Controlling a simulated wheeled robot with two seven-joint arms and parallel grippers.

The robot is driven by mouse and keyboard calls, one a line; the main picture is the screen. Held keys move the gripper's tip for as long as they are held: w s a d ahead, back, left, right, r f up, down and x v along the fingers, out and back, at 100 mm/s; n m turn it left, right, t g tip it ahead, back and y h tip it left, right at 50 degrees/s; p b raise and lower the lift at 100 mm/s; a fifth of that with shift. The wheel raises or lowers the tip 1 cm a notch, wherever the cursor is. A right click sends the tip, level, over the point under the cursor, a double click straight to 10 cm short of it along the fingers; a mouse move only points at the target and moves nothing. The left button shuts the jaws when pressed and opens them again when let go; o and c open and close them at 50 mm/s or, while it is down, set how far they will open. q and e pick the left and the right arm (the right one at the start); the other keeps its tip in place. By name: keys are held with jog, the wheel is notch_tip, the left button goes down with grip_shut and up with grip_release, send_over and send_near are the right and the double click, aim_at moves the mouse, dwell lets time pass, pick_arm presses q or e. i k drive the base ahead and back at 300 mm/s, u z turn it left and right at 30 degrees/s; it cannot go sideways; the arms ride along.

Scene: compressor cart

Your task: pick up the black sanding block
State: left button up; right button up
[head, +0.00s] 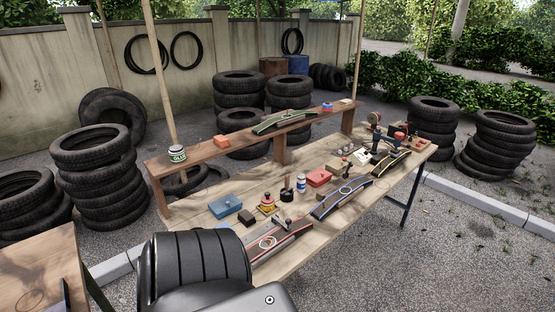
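A small dark block (247,217), which looks like the black sanding block, lies on the wooden workbench (290,255). It is on the left half of the bench, between a blue box (225,206) and a grey strip with red edges (278,242). It is small in the picture, so its exact colour and shape are hard to tell. Neither of my grippers is in the head view, so nothing shows of their fingers.
A raised shelf (200,152) runs behind, holding a glue can (177,153). Stacked tyres (97,175) stand around. A large dark shape hides the bench's near left corner.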

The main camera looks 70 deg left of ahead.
aim_at(246, 218)
jog(key=i, duration=2.15)
jog(key=u, duration=1.95)
